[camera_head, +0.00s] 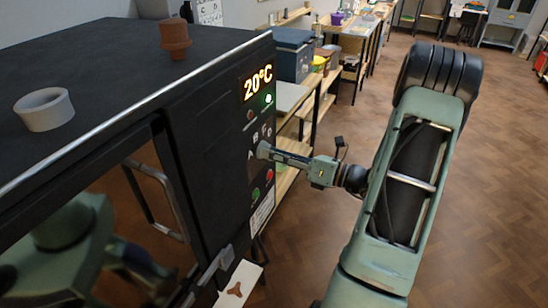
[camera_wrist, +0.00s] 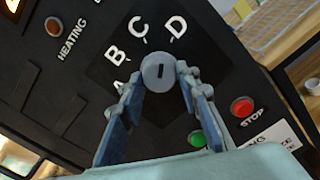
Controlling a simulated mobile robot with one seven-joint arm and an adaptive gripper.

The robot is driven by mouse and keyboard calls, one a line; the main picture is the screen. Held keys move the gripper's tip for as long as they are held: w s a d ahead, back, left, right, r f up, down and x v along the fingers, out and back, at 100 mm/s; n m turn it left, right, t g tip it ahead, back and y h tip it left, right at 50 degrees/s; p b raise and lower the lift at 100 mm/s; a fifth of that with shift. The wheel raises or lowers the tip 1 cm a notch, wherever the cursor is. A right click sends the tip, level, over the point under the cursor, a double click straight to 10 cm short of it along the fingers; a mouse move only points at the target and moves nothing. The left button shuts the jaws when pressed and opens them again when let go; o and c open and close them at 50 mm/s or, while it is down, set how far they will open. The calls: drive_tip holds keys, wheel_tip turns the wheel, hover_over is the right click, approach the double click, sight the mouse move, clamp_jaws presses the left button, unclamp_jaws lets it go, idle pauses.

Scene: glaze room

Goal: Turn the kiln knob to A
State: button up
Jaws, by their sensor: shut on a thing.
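The kiln knob (camera_wrist: 158,71) is a round grey dial with a short dark slot on its face, on the kiln's black front panel. In the wrist view the letters A (camera_wrist: 119,87), B, C and D curve around its left and upper side; A is partly covered by a finger. The slot stands nearly upright in the picture; I cannot tell which letter it marks. My gripper (camera_wrist: 160,82) is shut on the knob, one finger on each side. In the head view my gripper (camera_head: 272,154) reaches the panel from the right, and the knob is small there.
The kiln (camera_head: 120,110) shows 20°C on its display (camera_head: 257,82). A red STOP button (camera_wrist: 242,106) and a green button (camera_wrist: 197,139) sit close to my right finger. A grey ring (camera_head: 44,109) and a brown pot (camera_head: 175,38) stand on top. Open floor lies right.

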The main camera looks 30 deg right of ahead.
drive_tip(key=n+b, duration=2.4)
drive_tip(key=b, duration=0.3)
drive_tip(key=shift+d+b, duration=0.1)
drive_tip(key=shift+b, duration=0.3)
drive_tip(key=shift+r+n, duration=0.1)
drive_tip(key=shift+n, duration=0.2)
drive_tip(key=shift+w, duration=0.1)
drive_tip(key=o, duration=1.2)
drive_tip(key=shift+c, duration=0.2)
